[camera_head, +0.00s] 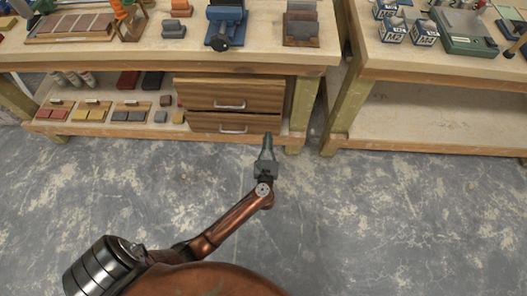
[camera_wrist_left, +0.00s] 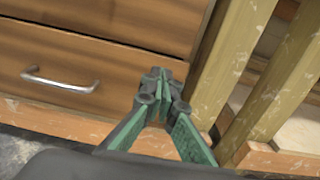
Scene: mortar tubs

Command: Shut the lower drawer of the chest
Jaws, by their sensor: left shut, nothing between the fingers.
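The wooden chest stands on the low shelf under the left workbench. Its lower drawer (camera_head: 208,122) has a metal handle and shows no open interior; I cannot tell whether it is fully flush. It also shows in the left wrist view (camera_wrist_left: 120,75). The upper drawer (camera_head: 200,93) is above it, and its lower part shows in the left wrist view (camera_wrist_left: 150,22). My left gripper (camera_head: 268,138) is shut and empty, its tips near the right end of the lower drawer; in the left wrist view (camera_wrist_left: 160,82) I cannot tell whether they touch it. My right gripper is not in view.
A bench leg (camera_head: 302,112) stands just right of the chest, with the second bench's leg (camera_head: 345,112) beyond it. Colored blocks (camera_head: 128,112) lie on the shelf left of the chest. A blue vise (camera_head: 226,22) is on the bench top. The concrete floor in front is clear.

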